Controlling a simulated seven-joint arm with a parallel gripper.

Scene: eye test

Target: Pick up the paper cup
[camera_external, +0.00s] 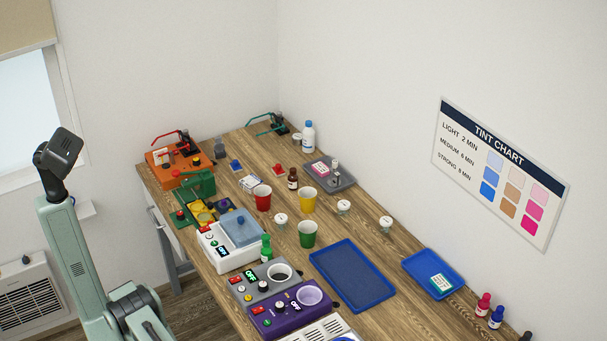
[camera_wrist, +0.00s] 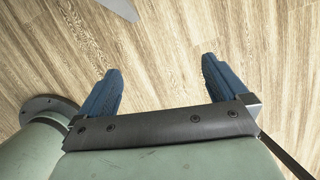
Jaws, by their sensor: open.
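Wood planks lie beyond the fingers, and no cup is in that view. In the external view my arm stands at the left, off the table and well apart from the cups; I cannot make out the fingers there.
A blue tray (camera_external: 351,275) lies in front, a grey tray (camera_external: 345,183) behind. A white machine (camera_external: 217,256), a purple machine (camera_external: 292,312) and an orange unit (camera_external: 163,175) line the table's left side.

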